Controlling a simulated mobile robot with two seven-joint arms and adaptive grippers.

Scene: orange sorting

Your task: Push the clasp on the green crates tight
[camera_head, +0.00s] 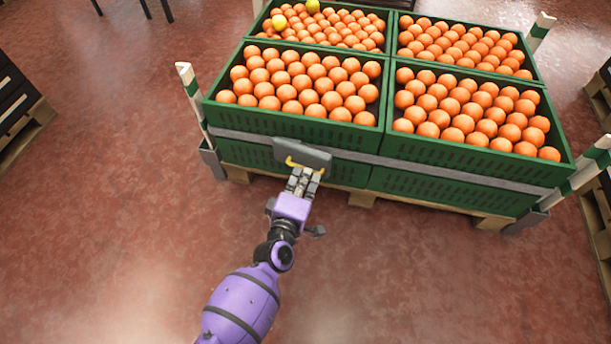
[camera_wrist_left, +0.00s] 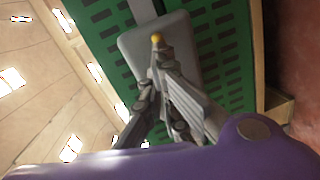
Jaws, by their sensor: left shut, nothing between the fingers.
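The green crates (camera_head: 262,122) stand stacked on a wooden pallet and are filled with oranges. A grey strap (camera_head: 410,164) runs around them. The clasp is a grey plate (camera_head: 318,157) with a yellow handle (camera_head: 291,163) on the front of the left crates. My left gripper (camera_head: 300,172) is shut and empty, with its fingertips at the clasp, by the yellow handle. In the left wrist view, the shut fingertips (camera_wrist_left: 158,52) lie over the grey clasp plate (camera_wrist_left: 133,42), and a yellow bit shows at the tips. I cannot tell whether they touch. My right gripper is not in view.
White-and-green corner posts (camera_head: 193,97) stand at the pallet's corners, one near the front right (camera_head: 588,165). The wooden pallet (camera_head: 362,199) sticks out under the crates. Dark crates (camera_head: 14,97) stand at the far left. The red floor in front is clear.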

